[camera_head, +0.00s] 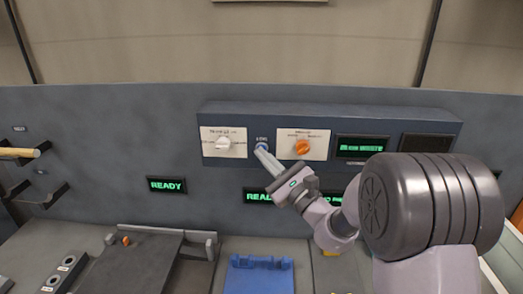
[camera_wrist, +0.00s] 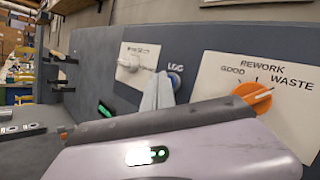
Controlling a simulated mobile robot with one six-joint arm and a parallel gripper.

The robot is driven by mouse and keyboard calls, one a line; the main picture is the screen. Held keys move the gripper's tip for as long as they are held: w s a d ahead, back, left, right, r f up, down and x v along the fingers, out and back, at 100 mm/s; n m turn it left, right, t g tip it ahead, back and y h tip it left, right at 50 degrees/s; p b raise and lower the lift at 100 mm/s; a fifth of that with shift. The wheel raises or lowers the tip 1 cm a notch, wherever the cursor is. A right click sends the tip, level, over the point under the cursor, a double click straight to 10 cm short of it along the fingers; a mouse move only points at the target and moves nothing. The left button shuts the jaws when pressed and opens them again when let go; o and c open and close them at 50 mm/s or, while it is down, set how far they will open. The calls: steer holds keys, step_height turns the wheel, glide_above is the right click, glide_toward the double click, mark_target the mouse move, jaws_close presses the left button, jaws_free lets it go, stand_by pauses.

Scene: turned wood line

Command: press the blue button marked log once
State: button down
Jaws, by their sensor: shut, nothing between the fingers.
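The blue button (camera_head: 261,145) sits on the dark panel box between two white dial plates. In the wrist view the blue button (camera_wrist: 176,80) shows just under the label LOG, partly hidden by my fingers. My gripper (camera_head: 264,153) is shut and empty, its fingertips right at the button's lower edge in the head view. In the wrist view my gripper (camera_wrist: 161,84) overlaps the button's left side. I cannot tell whether the tips touch the button or whether it is pushed in.
A white knob (camera_head: 223,143) is left of the button. An orange knob (camera_head: 302,147), its plate marked GOOD, REWORK and WASTE, is close on the right. Green-lettered displays (camera_head: 166,185) line the wall. A blue fixture (camera_head: 259,277) and a dark tray (camera_head: 135,265) stand below.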

stand_by(0.3)
steer(key=shift+s+b, duration=0.45)
steer(key=shift+s, duration=0.3)
steer(key=shift+s+f, duration=0.1)
steer(key=shift+s+a+b, duration=0.15)
steer(key=shift+s+b, duration=0.75)
steer(key=shift+s, duration=1.5)
